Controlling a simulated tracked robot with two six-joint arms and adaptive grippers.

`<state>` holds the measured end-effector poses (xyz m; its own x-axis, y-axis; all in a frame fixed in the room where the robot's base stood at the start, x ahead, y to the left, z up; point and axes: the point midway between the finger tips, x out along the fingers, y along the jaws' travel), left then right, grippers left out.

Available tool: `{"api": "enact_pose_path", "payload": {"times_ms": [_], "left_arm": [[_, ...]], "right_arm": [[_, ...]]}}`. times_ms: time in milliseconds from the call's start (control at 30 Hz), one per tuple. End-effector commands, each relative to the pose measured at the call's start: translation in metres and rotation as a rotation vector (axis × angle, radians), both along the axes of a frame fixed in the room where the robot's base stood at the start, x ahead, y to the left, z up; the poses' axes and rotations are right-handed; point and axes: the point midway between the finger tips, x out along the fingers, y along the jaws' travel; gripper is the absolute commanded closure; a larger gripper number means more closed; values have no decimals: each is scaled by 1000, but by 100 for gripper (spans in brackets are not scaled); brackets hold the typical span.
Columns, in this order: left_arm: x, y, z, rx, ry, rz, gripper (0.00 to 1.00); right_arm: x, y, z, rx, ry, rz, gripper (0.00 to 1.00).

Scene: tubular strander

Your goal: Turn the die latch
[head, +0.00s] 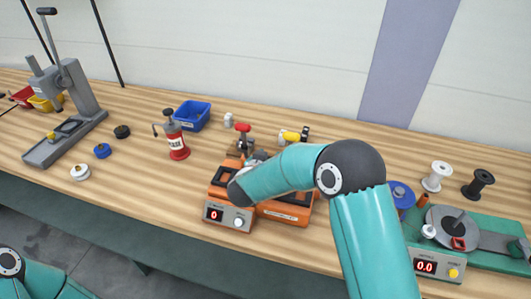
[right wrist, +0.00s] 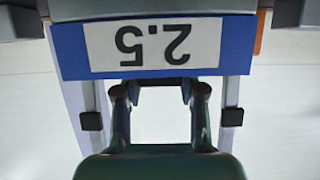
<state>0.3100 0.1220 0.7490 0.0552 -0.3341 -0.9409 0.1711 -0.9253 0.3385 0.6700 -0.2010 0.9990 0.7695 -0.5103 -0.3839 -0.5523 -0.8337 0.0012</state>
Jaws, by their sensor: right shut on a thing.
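My right gripper (right wrist: 160,86) shows in the right wrist view with its two dark fingers reaching up behind a blue plate (right wrist: 68,51) marked 2.5, seen upside down. The fingers are shut on a part that the plate hides. In the head view my right forearm covers most of this gripper. It is at the back of the orange machine (head: 290,212) on the bench. I cannot tell which part is the die latch. My left gripper is out of view.
A grey press (head: 75,95) stands at the left. A green winding device (head: 480,235) and spools (head: 438,175) are at the right.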

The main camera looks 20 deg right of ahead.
Motion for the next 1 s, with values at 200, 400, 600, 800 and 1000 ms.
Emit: {"api": "enact_pose_path", "payload": {"times_ms": [200,400,600,800,1000], "left_arm": [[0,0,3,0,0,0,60],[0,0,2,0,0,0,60],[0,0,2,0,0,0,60],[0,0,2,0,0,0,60],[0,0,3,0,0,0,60]], "right_arm": [[1,2,0,2,-1,-20,94],[1,2,0,2,-1,-20,94],[1,2,0,2,-1,-20,48],[0,1,0,2,-1,-24,48],[-5,5,3,1,-2,-22,48]]}}
